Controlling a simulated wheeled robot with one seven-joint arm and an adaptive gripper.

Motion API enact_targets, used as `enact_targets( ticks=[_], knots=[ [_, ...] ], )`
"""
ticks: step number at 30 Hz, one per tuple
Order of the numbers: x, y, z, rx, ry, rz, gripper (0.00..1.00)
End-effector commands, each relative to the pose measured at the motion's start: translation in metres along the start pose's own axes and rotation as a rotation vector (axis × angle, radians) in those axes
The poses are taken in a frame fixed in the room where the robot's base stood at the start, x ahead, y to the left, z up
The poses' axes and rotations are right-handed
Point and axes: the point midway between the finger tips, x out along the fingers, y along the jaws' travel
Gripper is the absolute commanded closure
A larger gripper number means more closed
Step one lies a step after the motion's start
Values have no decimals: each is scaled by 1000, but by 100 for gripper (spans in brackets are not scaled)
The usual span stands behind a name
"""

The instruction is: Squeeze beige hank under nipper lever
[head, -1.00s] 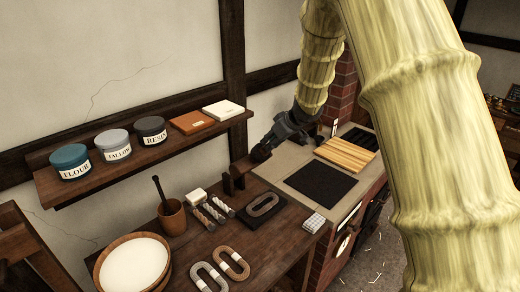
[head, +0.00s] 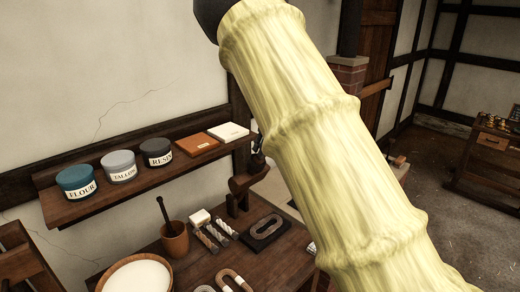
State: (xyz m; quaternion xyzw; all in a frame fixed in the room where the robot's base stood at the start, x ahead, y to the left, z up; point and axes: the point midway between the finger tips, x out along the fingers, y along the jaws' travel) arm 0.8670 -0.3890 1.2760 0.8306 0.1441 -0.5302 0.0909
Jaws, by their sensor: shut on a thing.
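The nipper lever (head: 246,180) is a dark wooden arm on a post at the back of the workbench. It slants up to the right. A hank loop (head: 264,228), greyish beige, lies on a black plate (head: 282,236) in front of the post, apart from the lever's raised end. My gripper (head: 258,146) is at the lever's upper end and shut on it. Only a small dark part of it shows; my pale arm hides the rest.
A shelf (head: 75,212) with jars hangs on the wall above. On the workbench (head: 190,272) are a mortar (head: 175,242), several rope samples, a brown hank (head: 236,280) and a bowl of white stuff (head: 140,278). My arm hides the right side.

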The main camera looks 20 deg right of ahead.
Motion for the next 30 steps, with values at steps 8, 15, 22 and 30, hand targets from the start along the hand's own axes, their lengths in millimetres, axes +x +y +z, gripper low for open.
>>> enact_targets(
  ticks=[8, 15, 22, 30],
  knots=[
    [-4, 2, -7, -3, 10, 7, 100],
    [-4, 1, -6, -3, 9, 6, 55],
    [-3, 1, -4, -2, 7, 4, 55],
    [-27, 0, -5, -3, 7, 5, 55]
  ],
)
